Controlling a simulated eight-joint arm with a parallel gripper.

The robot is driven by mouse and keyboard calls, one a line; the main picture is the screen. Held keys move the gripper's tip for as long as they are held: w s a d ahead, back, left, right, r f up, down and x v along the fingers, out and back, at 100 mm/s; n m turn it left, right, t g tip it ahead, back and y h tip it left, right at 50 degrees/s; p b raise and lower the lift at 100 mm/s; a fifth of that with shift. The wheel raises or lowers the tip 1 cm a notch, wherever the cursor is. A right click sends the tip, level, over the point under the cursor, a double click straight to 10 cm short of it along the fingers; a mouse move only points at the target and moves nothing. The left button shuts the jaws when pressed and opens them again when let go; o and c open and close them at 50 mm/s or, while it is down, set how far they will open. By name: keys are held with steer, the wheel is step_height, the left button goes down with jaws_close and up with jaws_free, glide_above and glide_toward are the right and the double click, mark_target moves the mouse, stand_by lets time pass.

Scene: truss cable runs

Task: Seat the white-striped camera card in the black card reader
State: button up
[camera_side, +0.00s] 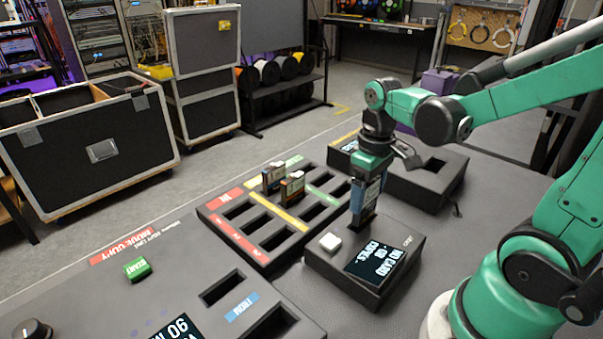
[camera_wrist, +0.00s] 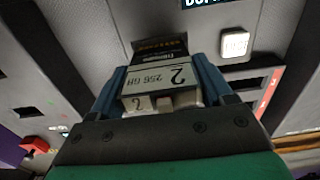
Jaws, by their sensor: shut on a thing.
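My gripper (camera_side: 367,193) is shut on a card, pointing down over the black card reader (camera_side: 318,262). In the wrist view the card (camera_wrist: 165,75) has a pale label with a "2" and "256 GB", and a dark far end. My gripper's fingers (camera_wrist: 163,92) flank it on both sides. In the side view the card stands roughly upright, and its dark lower end (camera_side: 359,220) is at the back part of the reader's top. I cannot tell how far it is in the slot, which is hidden.
A black slotted tray (camera_side: 262,262) with red, yellow and green strips stands left of the reader, holding two cards (camera_side: 273,177), (camera_side: 291,187). Another black slotted unit (camera_side: 425,190) is behind. A console with a green START button (camera_side: 137,268) is at front left. The reader has a white button (camera_side: 330,242).

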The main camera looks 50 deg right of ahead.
mark_target(366, 205)
steer(key=shift+f, duration=1.65)
stand_by(1.9)
steer(key=o, duration=1.2)
steer(key=shift+r, duration=3.8)
